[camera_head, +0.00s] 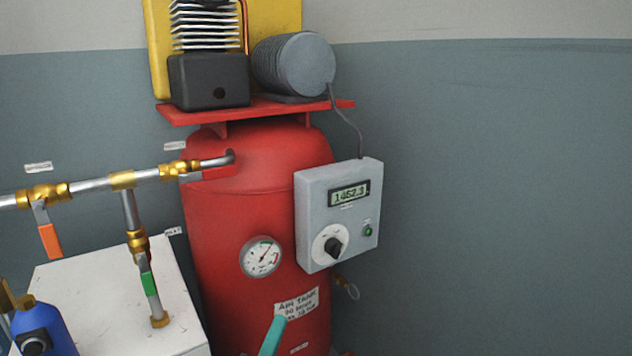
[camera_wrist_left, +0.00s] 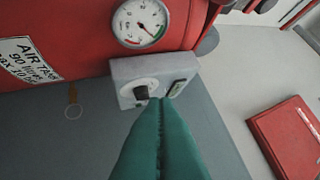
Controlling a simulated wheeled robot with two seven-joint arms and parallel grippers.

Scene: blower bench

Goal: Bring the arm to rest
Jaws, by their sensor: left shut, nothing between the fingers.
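My left gripper (camera_head: 273,336) shows as a teal fingertip at the bottom of the head view, in front of the tank's lower label. In the left wrist view its two teal fingers (camera_wrist_left: 160,104) are pressed together, with nothing between them. Their tips point towards the grey control box (camera_wrist_left: 180,72), which hangs at the right side of the red tank (camera_head: 225,225). In the head view the fingertip is below and left of the control box (camera_head: 312,205), apart from it. My right gripper is in neither view.
A round gauge (camera_head: 261,257) sits on the tank. Brass-fitted pipes (camera_head: 90,186) with an orange handle (camera_head: 50,241) and a green handle (camera_head: 149,284) run at the left, above a white block (camera_head: 85,290). A blue object (camera_head: 45,325) stands lower left. The right side is clear wall.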

